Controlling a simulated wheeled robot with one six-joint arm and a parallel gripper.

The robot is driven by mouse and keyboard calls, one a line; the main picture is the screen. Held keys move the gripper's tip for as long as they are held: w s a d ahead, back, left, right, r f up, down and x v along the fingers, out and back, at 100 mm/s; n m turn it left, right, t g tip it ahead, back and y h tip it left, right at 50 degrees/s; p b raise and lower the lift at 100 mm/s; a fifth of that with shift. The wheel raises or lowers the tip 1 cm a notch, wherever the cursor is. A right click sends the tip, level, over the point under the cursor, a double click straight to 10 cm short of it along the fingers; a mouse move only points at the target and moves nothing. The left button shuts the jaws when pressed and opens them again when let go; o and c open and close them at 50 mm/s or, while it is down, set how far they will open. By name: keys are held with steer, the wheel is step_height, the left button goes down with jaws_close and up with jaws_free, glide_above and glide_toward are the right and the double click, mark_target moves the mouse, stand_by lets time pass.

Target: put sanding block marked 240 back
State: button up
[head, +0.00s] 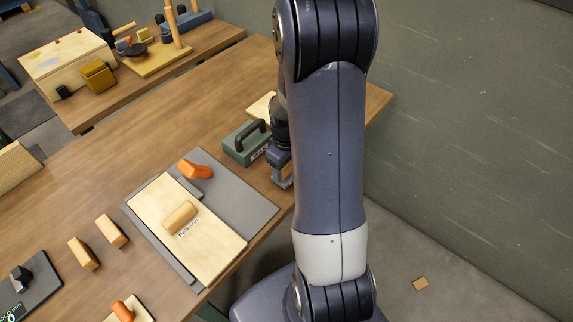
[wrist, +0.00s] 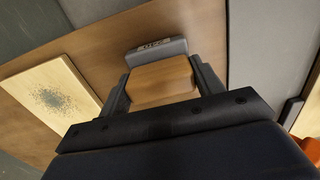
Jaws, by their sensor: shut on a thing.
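My gripper is shut on a tan wooden block (wrist: 162,84), which sits between its two fingers in the wrist view. Just beyond the block is a grey piece (wrist: 157,50) with a small dark label; I cannot read the label or tell whether it is part of the block. In the head view my gripper (head: 283,178) is low over the table, right of a green box with a black handle (head: 240,146). The held block is not clearly visible there. No 240 mark is readable.
A grey mat (head: 248,202) holds a labelled wooden board (head: 160,198) and an orange object (head: 196,170). Two loose wooden blocks, one here (head: 83,254), lie left of it. A speckled pale board (wrist: 50,98) lies left of the gripper in the wrist view. A wall (head: 470,130) stands right.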

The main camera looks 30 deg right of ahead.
steer(key=shift+f, duration=0.15)
steer(key=o, duration=0.9)
steer(key=shift+o, duration=0.2)
step_height(320, 180, up, 12)
steer(key=shift+r, duration=0.2)
